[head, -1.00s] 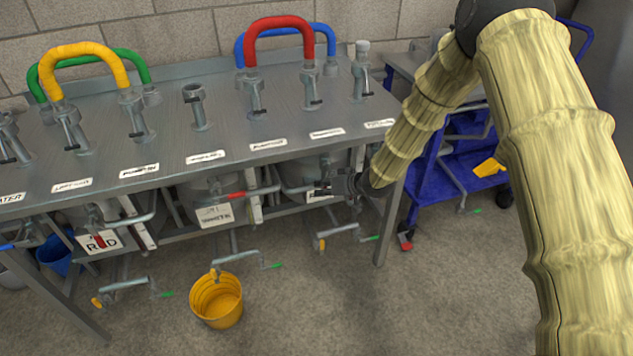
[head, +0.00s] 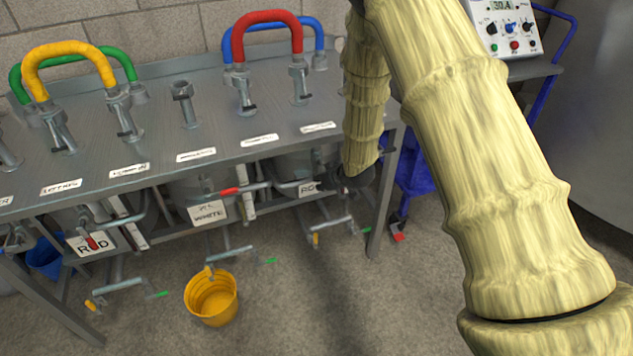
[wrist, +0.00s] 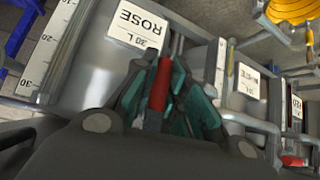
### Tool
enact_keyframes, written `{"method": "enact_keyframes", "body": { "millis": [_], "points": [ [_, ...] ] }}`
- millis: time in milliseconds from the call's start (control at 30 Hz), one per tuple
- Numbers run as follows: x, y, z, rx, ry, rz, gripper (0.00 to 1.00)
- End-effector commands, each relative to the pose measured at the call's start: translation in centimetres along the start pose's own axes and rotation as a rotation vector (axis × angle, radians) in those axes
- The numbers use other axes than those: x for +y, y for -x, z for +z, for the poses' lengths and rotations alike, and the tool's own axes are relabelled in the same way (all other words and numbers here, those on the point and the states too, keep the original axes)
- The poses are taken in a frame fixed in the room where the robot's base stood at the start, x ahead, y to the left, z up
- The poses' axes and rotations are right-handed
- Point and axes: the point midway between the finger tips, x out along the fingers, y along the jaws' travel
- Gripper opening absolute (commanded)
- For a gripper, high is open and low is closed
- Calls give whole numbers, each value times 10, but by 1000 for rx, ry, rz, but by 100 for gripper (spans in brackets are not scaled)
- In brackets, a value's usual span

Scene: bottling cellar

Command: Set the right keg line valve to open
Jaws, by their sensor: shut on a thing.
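The right keg (head: 300,168), under the bench, bears a label starting "RO" in the head view; the wrist view shows the label (wrist: 138,24) as "ROSE 30 L". A red valve handle (wrist: 160,85) is upright in the wrist picture, in front of this keg. My gripper (wrist: 163,98) is shut on it, with teal finger pads on both sides. In the head view my gripper (head: 335,178) is at the keg's front, mostly hidden behind my arm. That handle is hidden there, so I cannot tell the valve's setting.
The white keg's label (head: 208,212) and its red-handled valve (head: 230,191) are left of my gripper. The bench (head: 160,140) with hose fittings is above. A bench leg (head: 382,215) and blue cart (head: 415,170) are close on the right. A yellow bucket (head: 212,298) stands on the floor.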

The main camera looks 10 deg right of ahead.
Motion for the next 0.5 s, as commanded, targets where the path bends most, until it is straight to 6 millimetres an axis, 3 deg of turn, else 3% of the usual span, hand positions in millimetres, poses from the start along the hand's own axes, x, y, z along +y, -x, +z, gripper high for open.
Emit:
{"method": "enact_keyframes", "body": {
  "millis": [200,233,300,333,500],
  "points": [
    [1,0,3,-6,0,1,0],
    [1,0,3,-6,0,1,20],
    [1,0,2,-5,0,1,32],
    [0,0,2,-5,0,1,36],
    [-1,-1,1,-3,1,-1,36]
  ]
}}
